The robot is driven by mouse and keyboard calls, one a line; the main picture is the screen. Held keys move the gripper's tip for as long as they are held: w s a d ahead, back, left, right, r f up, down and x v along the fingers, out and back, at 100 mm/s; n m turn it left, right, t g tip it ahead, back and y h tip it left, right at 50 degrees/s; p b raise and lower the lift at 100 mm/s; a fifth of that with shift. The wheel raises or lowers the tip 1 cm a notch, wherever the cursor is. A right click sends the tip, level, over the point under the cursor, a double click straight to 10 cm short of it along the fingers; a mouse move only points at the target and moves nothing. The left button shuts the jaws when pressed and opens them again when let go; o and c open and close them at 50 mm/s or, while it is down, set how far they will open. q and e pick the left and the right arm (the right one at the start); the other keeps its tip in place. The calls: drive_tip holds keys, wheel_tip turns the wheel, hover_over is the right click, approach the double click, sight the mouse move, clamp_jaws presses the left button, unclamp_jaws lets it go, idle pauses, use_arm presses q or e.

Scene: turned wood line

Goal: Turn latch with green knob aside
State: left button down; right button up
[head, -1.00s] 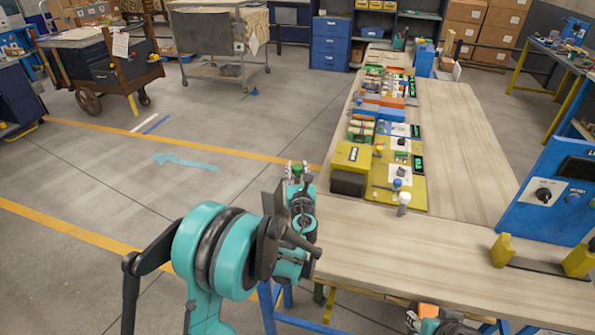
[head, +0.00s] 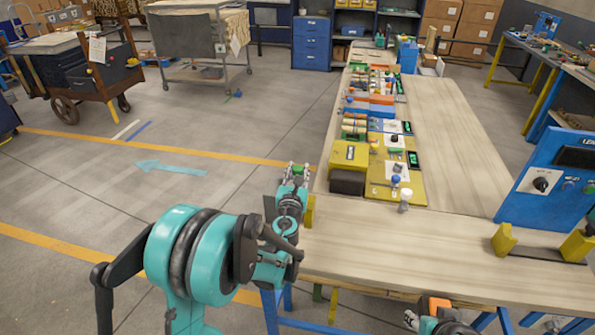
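No latch with a green knob can be made out. My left gripper (head: 297,171) is just off the left edge of the long wooden table (head: 455,160), left of the yellow box. A small green piece (head: 298,169) sits between its fingertips and appears held clear of the table; its shape is too small to tell. My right gripper (head: 411,320) shows only in part at the bottom edge, and its fingers are too cut off to read.
A yellow box with a dark front (head: 350,155) and a yellow board (head: 410,188) with small parts stand at the table's near left. A blue control panel (head: 545,190) stands at right. The table's middle is clear.

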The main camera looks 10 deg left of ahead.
use_arm(q)
drive_tip(key=c, duration=1.1)
unclamp_jaws()
drive_tip(key=shift+c, duration=0.2)
drive_tip(key=s+d, duration=0.1)
drive_tip(key=s, duration=1.1)
drive_tip(key=shift+d, duration=0.25)
drive_tip(key=shift+c, duration=0.3)
